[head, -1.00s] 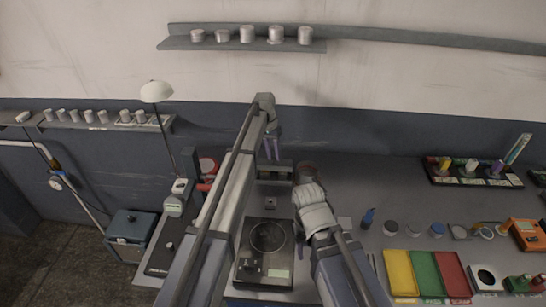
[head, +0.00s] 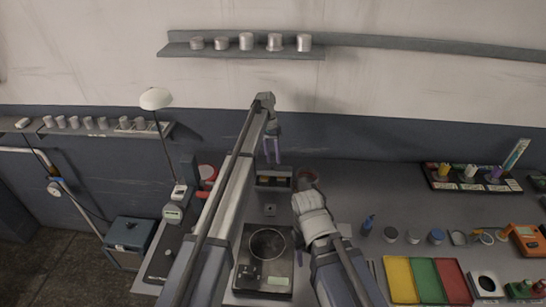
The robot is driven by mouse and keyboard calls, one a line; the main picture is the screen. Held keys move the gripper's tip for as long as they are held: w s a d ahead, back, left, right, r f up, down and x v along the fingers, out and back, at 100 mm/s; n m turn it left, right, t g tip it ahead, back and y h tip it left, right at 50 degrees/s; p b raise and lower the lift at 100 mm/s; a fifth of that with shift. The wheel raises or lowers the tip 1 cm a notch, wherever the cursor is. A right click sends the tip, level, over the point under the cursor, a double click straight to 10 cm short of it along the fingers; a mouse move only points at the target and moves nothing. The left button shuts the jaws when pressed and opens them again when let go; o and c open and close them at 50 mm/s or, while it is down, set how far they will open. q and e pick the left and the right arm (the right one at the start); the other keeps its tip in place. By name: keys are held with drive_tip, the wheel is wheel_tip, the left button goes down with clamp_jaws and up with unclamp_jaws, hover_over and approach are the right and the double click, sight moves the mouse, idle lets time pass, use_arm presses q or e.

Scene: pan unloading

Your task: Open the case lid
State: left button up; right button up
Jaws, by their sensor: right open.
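A small dark case (head: 273,187) stands on the bench behind the balance, with orange patches showing in its front opening. How far its lid is open is too small to tell. My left gripper (head: 272,151) hangs over the case's back side, its two purple fingers pointing down with a narrow gap between them. Whether the fingers touch the case or hold anything is unclear. My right gripper (head: 306,184) is just right of the case, open, its fingers mostly hidden behind its own pale wrist. A reddish round shape shows there, partly covered.
The balance (head: 278,282) with a round pan stands in front of the case. A small grey block (head: 270,210) lies between them. A lamp (head: 155,98) and a gauge stand stand at left. Yellow, green and red trays (head: 422,281) and several small jars lie at right.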

use_arm(q)
drive_tip(key=shift+o, duration=1.4)
drive_tip(key=shift+r, duration=0.1)
drive_tip(key=p+v, duration=0.7)
drive_tip(key=shift+r, duration=0.3)
drive_tip(key=s+d+f+b, duration=0.2)
drive_tip(key=s+f, duration=0.1)
drive_tip(key=s, duration=0.7)
drive_tip(key=s+d+f+t+y+b, duration=0.1)
drive_tip(key=s+f+b, duration=0.1)
drive_tip(key=s, duration=0.9)
drive_tip(key=shift+s+d+f+b, duration=0.15)
drive_tip(key=shift+d+f+b, duration=0.25)
drive_tip(key=shift+f, duration=0.05)
drive_tip(key=shift+t+y, duration=0.9)
drive_tip(key=s+f+b, duration=0.1)
drive_tip(key=s, duration=0.6)
drive_tip(key=s+a+f+b, duration=0.1)
drive_tip(key=s+f+b, duration=0.1)
drive_tip(key=s, duration=0.5)
drive_tip(key=s+f+b, duration=0.1)
drive_tip(key=s+f, duration=0.1)
drive_tip(key=s, duration=0.6)
drive_tip(key=shift+a+b, duration=0.15)
drive_tip(key=shift+b, duration=0.25)
